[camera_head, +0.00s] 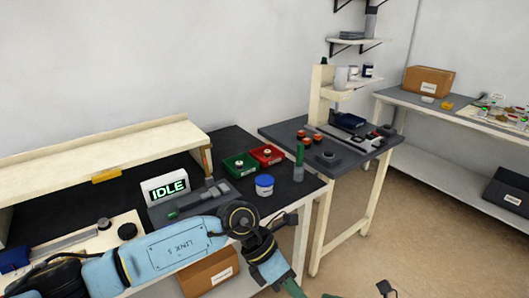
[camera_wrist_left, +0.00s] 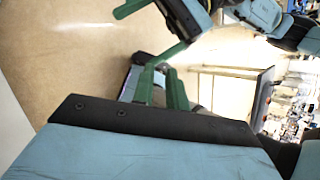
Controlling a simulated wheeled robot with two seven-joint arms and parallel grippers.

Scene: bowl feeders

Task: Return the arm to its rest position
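My left arm reaches across the front of the workbench in the head view. Its wrist bends down past the bench's front edge, and only a green part of the left gripper (camera_head: 292,288) shows at the bottom edge. In the left wrist view the two green fingers of my left gripper (camera_wrist_left: 159,70) stand apart, with nothing held between them. My right gripper (camera_wrist_left: 140,36) shows at the top of the left wrist view, its green fingers spread wide and empty. In the head view, small dark parts at the bottom edge may belong to it; I cannot tell.
A cardboard box (camera_head: 208,274) sits below. A press table (camera_head: 330,150) stands right of it. Floor at the right is clear.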

